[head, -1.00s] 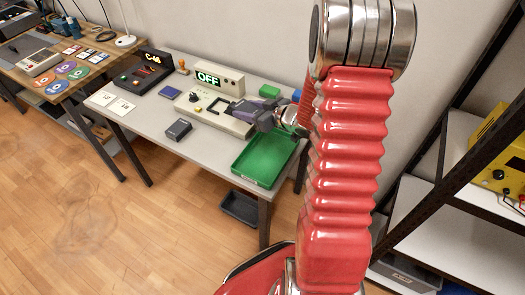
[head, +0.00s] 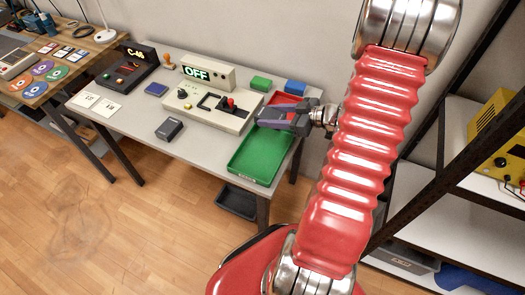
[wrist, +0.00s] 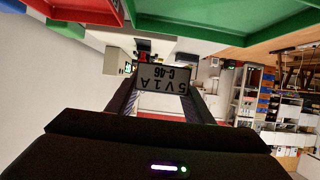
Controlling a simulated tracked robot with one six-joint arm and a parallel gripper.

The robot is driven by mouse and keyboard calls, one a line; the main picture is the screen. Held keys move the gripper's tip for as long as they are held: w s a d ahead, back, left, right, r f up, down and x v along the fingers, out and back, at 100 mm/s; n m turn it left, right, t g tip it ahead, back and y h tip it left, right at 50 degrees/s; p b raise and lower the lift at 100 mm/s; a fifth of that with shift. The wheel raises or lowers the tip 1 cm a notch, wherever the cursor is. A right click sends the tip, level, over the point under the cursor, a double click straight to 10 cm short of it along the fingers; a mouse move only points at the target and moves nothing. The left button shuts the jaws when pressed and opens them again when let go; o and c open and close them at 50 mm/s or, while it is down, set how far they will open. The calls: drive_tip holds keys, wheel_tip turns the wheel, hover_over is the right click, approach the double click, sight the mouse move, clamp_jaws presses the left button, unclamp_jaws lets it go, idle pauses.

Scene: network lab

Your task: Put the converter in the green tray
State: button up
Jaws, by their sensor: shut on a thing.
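My gripper (head: 285,122) is over the right part of the grey table, above the near edge of the red tray and the far end of the green tray (head: 258,158). In the wrist view its fingers (wrist: 160,95) are shut on the converter (wrist: 160,79), a block with a light label reading "5V 1A" and "C-46" upside down. In the head view the converter is hard to make out between the fingers. The green tray looks empty and also shows along the top of the wrist view (wrist: 225,38).
A red tray (head: 284,98) lies behind the green one, with green (head: 261,83) and blue (head: 295,87) blocks behind. A shelf stands at right.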

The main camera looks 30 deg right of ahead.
drive_tip(key=shift+f, duration=0.1)
hover_over(270, 141)
drive_tip(key=shift+d+f, duration=0.15)
drive_tip(key=shift+f, duration=2.65)
drive_tip(key=shift+w+f, duration=0.1)
drive_tip(key=shift+f, duration=2)
drive_tip(key=o, duration=0.9)
drive_tip(key=shift+f, duration=0.1)
drive_tip(key=shift+o, duration=0.2)
